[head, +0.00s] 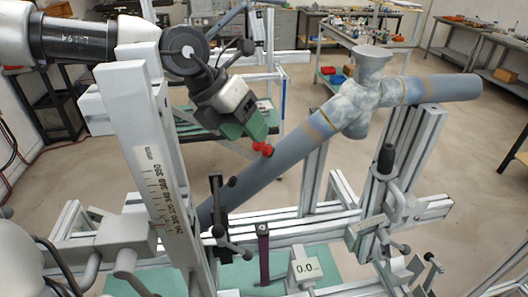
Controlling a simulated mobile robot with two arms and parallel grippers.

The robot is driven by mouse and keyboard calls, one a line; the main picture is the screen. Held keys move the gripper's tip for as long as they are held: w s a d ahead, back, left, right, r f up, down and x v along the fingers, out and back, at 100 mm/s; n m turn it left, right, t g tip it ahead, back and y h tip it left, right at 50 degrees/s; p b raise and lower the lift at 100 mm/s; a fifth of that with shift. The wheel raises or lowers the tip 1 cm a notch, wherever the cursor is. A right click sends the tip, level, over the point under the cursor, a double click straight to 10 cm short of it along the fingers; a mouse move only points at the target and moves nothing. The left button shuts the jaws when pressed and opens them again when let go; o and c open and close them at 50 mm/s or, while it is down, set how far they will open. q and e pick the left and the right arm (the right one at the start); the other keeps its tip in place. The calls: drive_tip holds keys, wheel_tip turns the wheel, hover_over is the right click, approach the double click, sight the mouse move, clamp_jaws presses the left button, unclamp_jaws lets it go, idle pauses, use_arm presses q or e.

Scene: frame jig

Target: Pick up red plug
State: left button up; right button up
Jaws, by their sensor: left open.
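The red plug (264,149) is small and sits at the upper edge of the long grey tube (285,155), near the tube's middle. My right gripper is not in view.
A tall white post with a scale (150,170) stands left of the tube. A metal frame (345,200) with clamps (390,195) supports the tube on the right. A pale branched joint (362,100) rises from the tube.

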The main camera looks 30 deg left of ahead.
sight(266, 150)
use_arm(q)
drive_tip(key=x, duration=0.4)
drive_tip(key=shift+w+a+b, duration=0.15)
drive_tip(key=shift+b, duration=0.25)
drive_tip(key=shift+w+d+f, duration=0.25)
drive_tip(key=shift+w+f, duration=0.1)
drive_tip(key=shift+f, duration=0.05)
drive_tip(key=shift+s+r, duration=0.1)
drive_tip(key=shift+s, duration=0.05)
drive_tip(key=shift+c, duration=0.8)
drive_tip(key=c, duration=0.8)
